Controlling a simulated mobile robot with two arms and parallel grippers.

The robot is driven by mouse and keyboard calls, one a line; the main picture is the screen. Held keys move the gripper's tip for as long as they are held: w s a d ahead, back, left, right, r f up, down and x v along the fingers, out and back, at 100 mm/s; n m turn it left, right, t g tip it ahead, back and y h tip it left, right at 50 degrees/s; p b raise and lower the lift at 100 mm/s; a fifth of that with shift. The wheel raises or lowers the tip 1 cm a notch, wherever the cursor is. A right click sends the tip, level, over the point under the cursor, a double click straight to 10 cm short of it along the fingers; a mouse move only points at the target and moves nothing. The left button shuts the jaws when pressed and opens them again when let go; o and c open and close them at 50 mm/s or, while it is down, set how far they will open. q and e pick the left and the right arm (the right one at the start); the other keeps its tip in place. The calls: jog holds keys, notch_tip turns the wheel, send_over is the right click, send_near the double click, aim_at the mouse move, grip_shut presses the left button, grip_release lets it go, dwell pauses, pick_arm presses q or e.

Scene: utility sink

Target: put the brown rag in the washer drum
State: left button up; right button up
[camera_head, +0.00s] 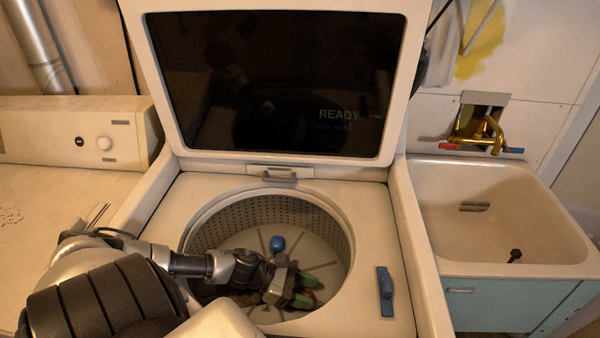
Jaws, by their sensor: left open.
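The washer drum (262,208) is open at the top, with a perforated wall and a ribbed floor. My left gripper (305,289) reaches down into the drum from the left, its greenish fingertips apart, low on the right side. A small dark brownish patch shows around the fingertips; I cannot tell whether it is the brown rag. The gripper hides part of the drum floor there. My right gripper is not in view.
The raised lid (275,85) stands behind the drum. A blue knob-like thing (277,243) is on the drum floor. A blue object (385,291) lies on the washer top at right. The sink (490,215) is farther right, with a brass tap (482,130) above it.

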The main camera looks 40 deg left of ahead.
pick_arm(q)
jog(key=shift+r, duration=0.45)
jog(key=shift+r+p, duration=0.55)
jog(key=shift+p, duration=0.2)
jog(key=shift+s+a+r+b, duration=0.1)
jog(key=shift+s+a+b, duration=0.35)
jog(key=shift+s+a, duration=0.55)
jog(key=p+v, duration=0.1)
jog(key=v, duration=0.8)
jog(key=shift+w+a, duration=0.1)
